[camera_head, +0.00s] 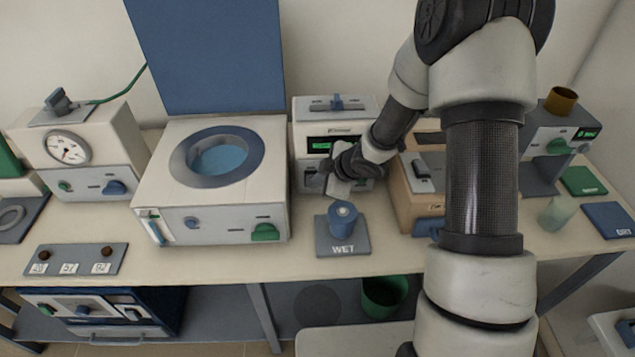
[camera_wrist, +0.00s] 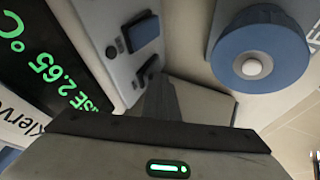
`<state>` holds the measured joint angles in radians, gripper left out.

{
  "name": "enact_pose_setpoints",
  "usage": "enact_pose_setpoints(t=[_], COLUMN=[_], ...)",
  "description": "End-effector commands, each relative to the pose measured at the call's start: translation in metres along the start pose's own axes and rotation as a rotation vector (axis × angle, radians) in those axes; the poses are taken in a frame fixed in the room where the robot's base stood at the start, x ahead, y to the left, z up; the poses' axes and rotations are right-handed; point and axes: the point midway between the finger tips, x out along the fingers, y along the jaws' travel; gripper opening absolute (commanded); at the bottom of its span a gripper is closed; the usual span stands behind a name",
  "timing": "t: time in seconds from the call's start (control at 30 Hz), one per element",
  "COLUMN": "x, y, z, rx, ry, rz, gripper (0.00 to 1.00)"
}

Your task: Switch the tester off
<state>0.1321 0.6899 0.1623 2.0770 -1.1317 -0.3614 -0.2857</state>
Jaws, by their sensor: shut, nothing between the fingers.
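A white instrument (camera_head: 305,112) with a lit green display stands at the back middle of the bench. No label in view names it as the tester. In the wrist view its display (camera_wrist: 45,60) reads about 2.65 °C in green. My gripper (camera_head: 334,186) is shut and empty, close in front of this panel. In the wrist view its fingers (camera_wrist: 160,98) end near the dark switch and partly hide it; contact cannot be told.
A blue-lidded pot (camera_head: 343,216) on the WET plate (camera_head: 358,246) stands just in front of my gripper. A white box with a round blue window (camera_head: 150,195) is at left. A tan box (camera_head: 410,200) is close at right. A machine with a small green display (camera_head: 588,133) stands far right.

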Motion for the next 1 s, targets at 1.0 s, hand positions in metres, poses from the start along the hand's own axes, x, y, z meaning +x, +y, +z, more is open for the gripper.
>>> enact_pose_setpoints(t=[1.0], x=[-0.012], y=[0.014], z=[-0.009], rx=[0.0], ry=[0.001], rz=[0.001], gripper=[0.0])
